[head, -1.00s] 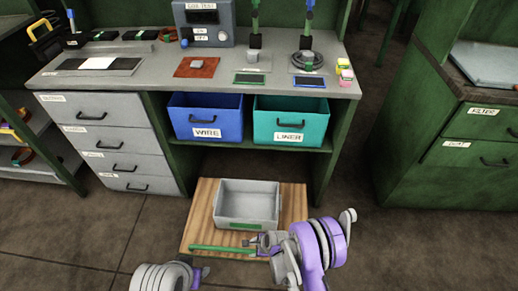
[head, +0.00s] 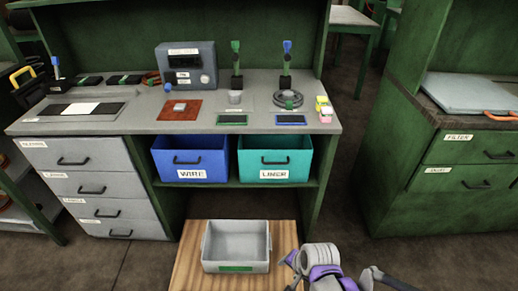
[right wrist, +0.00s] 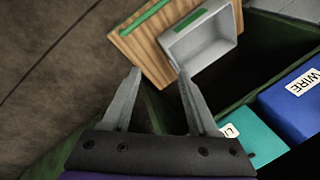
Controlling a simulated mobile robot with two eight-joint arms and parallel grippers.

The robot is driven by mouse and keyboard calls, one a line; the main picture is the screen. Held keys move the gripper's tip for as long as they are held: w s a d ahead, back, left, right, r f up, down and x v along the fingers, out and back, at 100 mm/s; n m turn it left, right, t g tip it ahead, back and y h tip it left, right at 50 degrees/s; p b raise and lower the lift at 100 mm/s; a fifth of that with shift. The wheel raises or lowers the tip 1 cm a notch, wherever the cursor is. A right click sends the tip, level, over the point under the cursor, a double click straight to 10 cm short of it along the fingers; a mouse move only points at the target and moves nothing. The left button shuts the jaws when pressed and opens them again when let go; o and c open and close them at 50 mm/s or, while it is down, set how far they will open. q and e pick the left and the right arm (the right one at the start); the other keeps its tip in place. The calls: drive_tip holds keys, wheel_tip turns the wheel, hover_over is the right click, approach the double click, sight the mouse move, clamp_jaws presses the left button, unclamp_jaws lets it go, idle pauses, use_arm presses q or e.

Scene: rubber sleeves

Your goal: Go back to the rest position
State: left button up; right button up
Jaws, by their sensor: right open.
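My right gripper (right wrist: 158,80) is open and empty in the right wrist view, its two fingers apart. In the head view my right arm is at the bottom, right of the grey tray (head: 236,247), and its fingertips are hard to make out. The tray sits empty on a wooden board (head: 189,262) on the floor; it also shows in the right wrist view (right wrist: 203,42). A green rod (right wrist: 146,17) lies on the board near its edge in the right wrist view. My left gripper is not in view.
A grey workbench (head: 135,120) stands ahead. A blue WIRE bin (head: 190,160) and a teal LINER bin (head: 275,160) sit on its shelf. Grey drawers (head: 90,190) are at left, a green cabinet (head: 455,190) at right. Floor between bench and cabinet is free.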

drive_tip(key=s+d+r+n+h+p, duration=0.1)
drive_tip(key=s+d+r+n, duration=0.3)
drive_tip(key=s, duration=0.4)
drive_tip(key=s+d+r+n+h, duration=0.1)
drive_tip(key=s+d+r+n, duration=0.35)
drive_tip(key=s, duration=0.45)
use_arm(q)
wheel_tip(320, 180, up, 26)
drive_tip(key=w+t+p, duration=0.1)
drive_tip(key=p, duration=2.1)
use_arm(e)
wheel_tip(320, 180, up, 25)
drive_tip(key=w+t, duration=0.1)
drive_tip(key=shift+w+m+t, duration=0.35)
drive_tip(key=shift+w+t, duration=0.05)
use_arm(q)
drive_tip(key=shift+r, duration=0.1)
